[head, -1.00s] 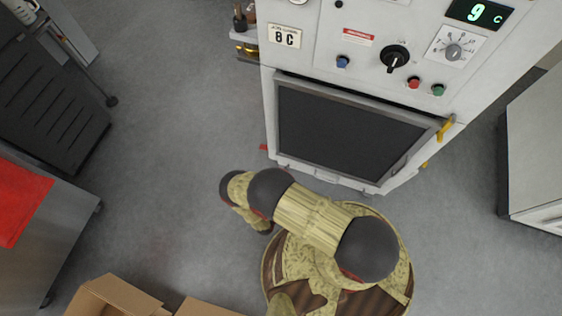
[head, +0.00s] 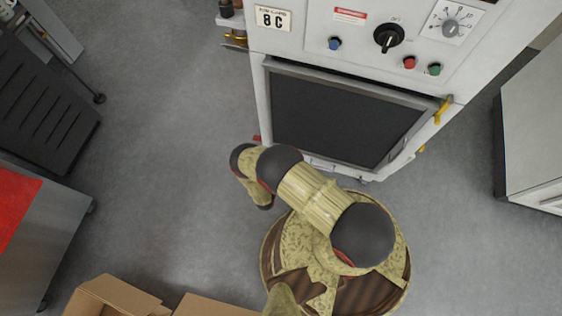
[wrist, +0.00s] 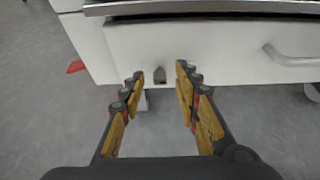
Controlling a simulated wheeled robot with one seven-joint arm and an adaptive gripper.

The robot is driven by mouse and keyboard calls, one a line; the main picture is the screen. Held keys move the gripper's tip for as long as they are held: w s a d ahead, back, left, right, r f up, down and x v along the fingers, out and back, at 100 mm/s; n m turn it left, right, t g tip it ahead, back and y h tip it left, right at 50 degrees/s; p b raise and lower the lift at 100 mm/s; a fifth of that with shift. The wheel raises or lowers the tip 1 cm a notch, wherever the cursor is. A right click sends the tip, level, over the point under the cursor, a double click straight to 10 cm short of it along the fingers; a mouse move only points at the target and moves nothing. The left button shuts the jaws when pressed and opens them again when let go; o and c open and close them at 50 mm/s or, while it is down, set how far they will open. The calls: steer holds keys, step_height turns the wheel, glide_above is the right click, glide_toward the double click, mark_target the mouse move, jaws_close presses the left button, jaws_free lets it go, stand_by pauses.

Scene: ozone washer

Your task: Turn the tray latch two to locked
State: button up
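The white washer (head: 403,82) has a dark front door (head: 335,117). A small dark latch-like piece (wrist: 160,75) sits on its lower white panel in the wrist view. A red tab (wrist: 76,67) sticks out at the panel's left, also in the head view (head: 256,139). Yellow pieces sit at the washer's right edge (head: 444,110). I cannot tell which piece is tray latch two. My gripper (wrist: 160,73) is open and empty, its fingertips on either side of the dark piece; contact cannot be told. In the head view my arm hides the gripper.
A metal handle (wrist: 292,58) is on the panel's right in the wrist view. A white cabinet (head: 530,140) stands at right. A steel table with a red top (head: 14,205) stands at left, cardboard boxes (head: 118,294) at the bottom. Grey floor lies clear between.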

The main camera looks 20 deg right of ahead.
steer(key=shift+c, duration=1.2)
jaws_close()
